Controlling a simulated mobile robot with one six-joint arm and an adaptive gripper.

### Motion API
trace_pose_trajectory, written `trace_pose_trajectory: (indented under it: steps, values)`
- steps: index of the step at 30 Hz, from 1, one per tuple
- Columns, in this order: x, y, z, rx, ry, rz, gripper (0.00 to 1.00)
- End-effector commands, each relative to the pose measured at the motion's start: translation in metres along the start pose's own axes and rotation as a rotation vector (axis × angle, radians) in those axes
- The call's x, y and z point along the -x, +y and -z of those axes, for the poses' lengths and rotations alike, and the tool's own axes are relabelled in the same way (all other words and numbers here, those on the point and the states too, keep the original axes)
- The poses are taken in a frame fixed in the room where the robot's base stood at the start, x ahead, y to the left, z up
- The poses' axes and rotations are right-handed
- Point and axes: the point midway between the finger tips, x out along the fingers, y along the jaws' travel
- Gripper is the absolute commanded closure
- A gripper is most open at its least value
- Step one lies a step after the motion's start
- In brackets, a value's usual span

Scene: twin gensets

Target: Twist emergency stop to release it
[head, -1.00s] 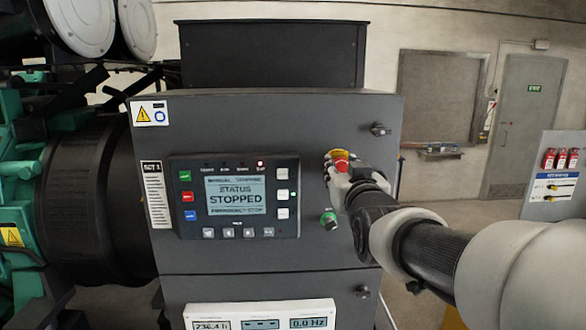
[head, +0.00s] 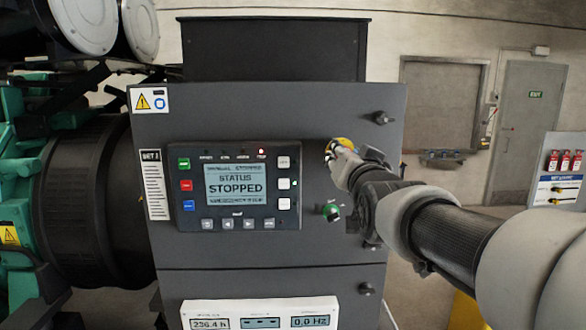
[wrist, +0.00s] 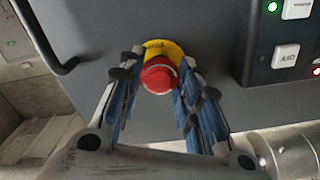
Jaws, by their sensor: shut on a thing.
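The emergency stop is a red mushroom button (wrist: 160,75) on a yellow round plate (wrist: 176,48), mounted on the dark grey genset cabinet (head: 270,260). My gripper (wrist: 160,82) has its two blue-padded fingers on either side of the red button, shut on it. In the head view my gripper (head: 338,152) reaches the cabinet from the right and covers the red button. Only part of the yellow plate (head: 346,143) shows there. The control panel (head: 240,188) left of the button reads "STATUS STOPPED", with a red lamp lit at its top.
A green-ringed knob (head: 331,212) sits on the cabinet just below my gripper. A cabinet latch (head: 381,118) sticks out at the upper right. A black handle (wrist: 62,68) shows at the wrist view's left. A meter box (head: 260,314) juts out below.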

Motion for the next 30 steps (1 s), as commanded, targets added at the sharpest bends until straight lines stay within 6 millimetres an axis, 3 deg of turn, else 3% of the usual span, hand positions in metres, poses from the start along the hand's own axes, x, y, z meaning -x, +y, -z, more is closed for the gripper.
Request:
trace_pose_trajectory:
  steps: [12,30]
  values:
    - [-0.0001,0.0003,-0.0007,-0.243,0.001,0.0,0.92]
    - [-0.0001,-0.0007,0.0015,-0.299,0.002,0.001,0.92]
